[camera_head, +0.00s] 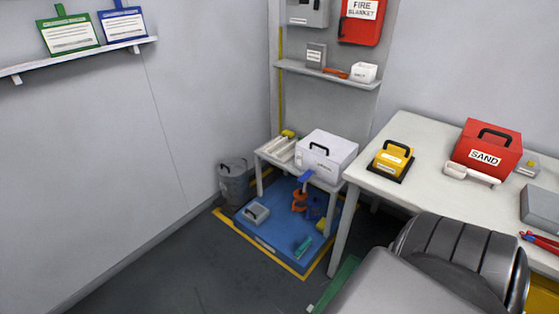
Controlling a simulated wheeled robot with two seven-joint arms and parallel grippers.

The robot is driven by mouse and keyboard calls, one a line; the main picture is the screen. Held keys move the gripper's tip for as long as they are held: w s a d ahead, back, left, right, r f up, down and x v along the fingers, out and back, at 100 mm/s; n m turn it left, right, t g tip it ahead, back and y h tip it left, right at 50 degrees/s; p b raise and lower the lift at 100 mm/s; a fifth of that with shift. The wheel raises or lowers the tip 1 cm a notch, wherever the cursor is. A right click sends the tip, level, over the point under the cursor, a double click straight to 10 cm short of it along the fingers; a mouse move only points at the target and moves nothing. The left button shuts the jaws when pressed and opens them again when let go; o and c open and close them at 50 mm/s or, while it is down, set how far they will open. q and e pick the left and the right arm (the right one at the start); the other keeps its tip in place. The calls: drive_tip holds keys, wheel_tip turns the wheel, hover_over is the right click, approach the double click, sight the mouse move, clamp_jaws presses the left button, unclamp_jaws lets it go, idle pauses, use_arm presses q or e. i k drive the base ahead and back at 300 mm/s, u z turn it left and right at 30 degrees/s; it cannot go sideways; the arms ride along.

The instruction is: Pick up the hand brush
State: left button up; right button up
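I cannot tell for sure which thing is the hand brush. A small teal object (303,245) lies on the blue mat (270,236) on the floor and may be it; its details are too small to read. A white object with a handle (470,174) lies on the right table in front of the red SAND box (487,148); it could be a brush or a scoop. Neither gripper shows in the head view. A large grey arm part of mine covers the lower right and hides part of the table and floor.
The right table (405,130) also holds a yellow case (393,159) and red-and-blue-handled tools (540,240). A low white table (268,156) with a white box (326,155) stands over the mat's back. A grey bin (234,182) stands left of it. The floor at left is clear.

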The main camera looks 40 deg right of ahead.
sight(306, 243)
drive_tip(key=i, duration=2.5)
drive_tip(key=z, duration=2.15)
